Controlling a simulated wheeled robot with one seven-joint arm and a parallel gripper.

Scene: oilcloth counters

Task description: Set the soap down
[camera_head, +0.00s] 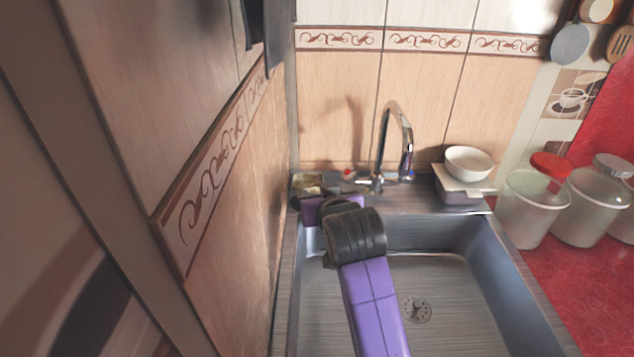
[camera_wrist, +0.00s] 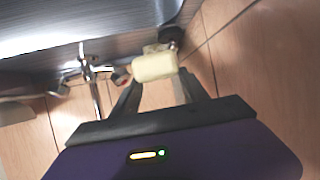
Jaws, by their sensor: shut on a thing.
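The soap (camera_wrist: 155,67) is a pale yellow block between the fingertips of my gripper (camera_wrist: 158,80) in the wrist view. The gripper is shut on it. In the camera_head view my gripper (camera_head: 309,193) is at the sink's back left corner, close to the left wall, mostly hidden by my purple arm. A small yellowish patch shows there among dark parts; I cannot clearly tell the soap from what is behind it. Whether the soap touches any surface is not clear.
A metal sink (camera_head: 440,300) with a drain lies below my arm. A chrome faucet (camera_head: 383,150) stands right of the gripper. A white bowl (camera_head: 469,161) sits on a stack at the back right. Lidded jars (camera_head: 530,210) stand on the red counter (camera_head: 560,285).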

